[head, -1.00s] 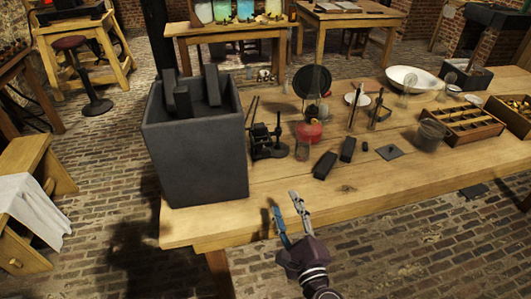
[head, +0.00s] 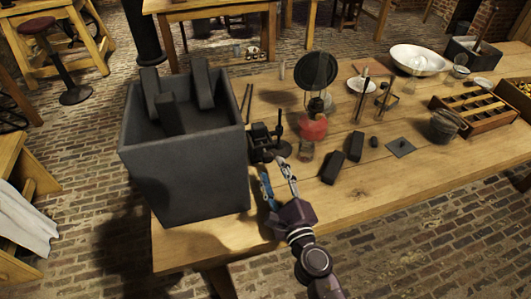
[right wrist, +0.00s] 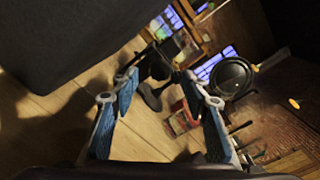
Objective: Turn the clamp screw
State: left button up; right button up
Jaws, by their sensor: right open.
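The black clamp (head: 262,140) stands on the table right beside the big dark jar. In the head view, my right gripper (head: 275,174) is open just in front of the clamp, its fingers pointing at it. In the right wrist view, the dark clamp (right wrist: 153,68) shows beyond and between the open fingertips (right wrist: 158,82). Nothing is held, and I see no clear contact. The clamp's screw is too small and dark to make out surely. My left gripper is not in view.
The tall grey jar (head: 185,180) with dark bars inside stands close on the left.

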aim_at(268, 160)
jog(key=x, duration=0.5)
jog(key=shift+a, duration=0.1)
jog(key=shift+w+a, duration=0.1)
jog(key=shift+w, duration=0.2)
jog(key=c, duration=1.1)
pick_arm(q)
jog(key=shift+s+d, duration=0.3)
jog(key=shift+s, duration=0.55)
pick_arm(e)
grip_shut()
